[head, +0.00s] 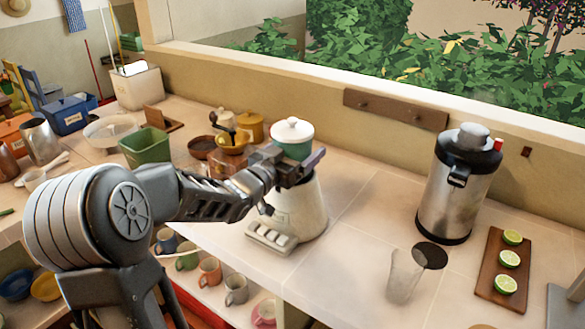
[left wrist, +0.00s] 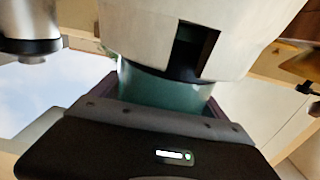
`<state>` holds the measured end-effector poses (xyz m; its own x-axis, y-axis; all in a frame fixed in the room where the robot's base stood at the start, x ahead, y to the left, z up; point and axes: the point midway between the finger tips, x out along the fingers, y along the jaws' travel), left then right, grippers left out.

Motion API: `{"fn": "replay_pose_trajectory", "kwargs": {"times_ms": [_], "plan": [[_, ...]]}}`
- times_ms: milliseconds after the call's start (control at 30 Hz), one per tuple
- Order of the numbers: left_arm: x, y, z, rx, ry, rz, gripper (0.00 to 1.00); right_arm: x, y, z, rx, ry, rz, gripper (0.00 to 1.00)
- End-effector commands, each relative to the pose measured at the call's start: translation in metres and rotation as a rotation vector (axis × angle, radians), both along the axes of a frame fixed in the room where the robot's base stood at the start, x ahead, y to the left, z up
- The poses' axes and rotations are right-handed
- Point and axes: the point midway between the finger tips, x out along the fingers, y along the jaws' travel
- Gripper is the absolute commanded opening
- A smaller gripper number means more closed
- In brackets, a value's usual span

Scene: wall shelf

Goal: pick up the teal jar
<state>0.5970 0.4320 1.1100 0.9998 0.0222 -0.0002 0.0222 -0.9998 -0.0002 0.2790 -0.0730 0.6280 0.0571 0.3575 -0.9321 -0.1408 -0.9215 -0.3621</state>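My right gripper is not in view.
The cream appliance base (head: 300,210) stands directly below my left gripper. Yellow canisters (head: 249,127) and a green bin (head: 145,147) are to the left. A steel dispenser (head: 455,190), a clear glass (head: 404,275) and a board with limes (head: 503,265) are to the right. The low window wall is behind.

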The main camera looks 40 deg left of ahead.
Motion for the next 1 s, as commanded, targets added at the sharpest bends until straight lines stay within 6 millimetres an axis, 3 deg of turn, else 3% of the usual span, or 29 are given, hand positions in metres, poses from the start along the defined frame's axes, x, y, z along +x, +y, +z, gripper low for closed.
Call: {"fn": "replay_pose_trajectory", "kwargs": {"times_ms": [900,1000], "plan": [[0.0,0.0,0.0,0.0,0.0,0.0,0.09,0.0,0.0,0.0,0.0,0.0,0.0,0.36],[0.0002,-0.0001,0.0019,0.001,-0.004,0.0,0.08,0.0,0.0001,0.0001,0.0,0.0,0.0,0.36]]}}
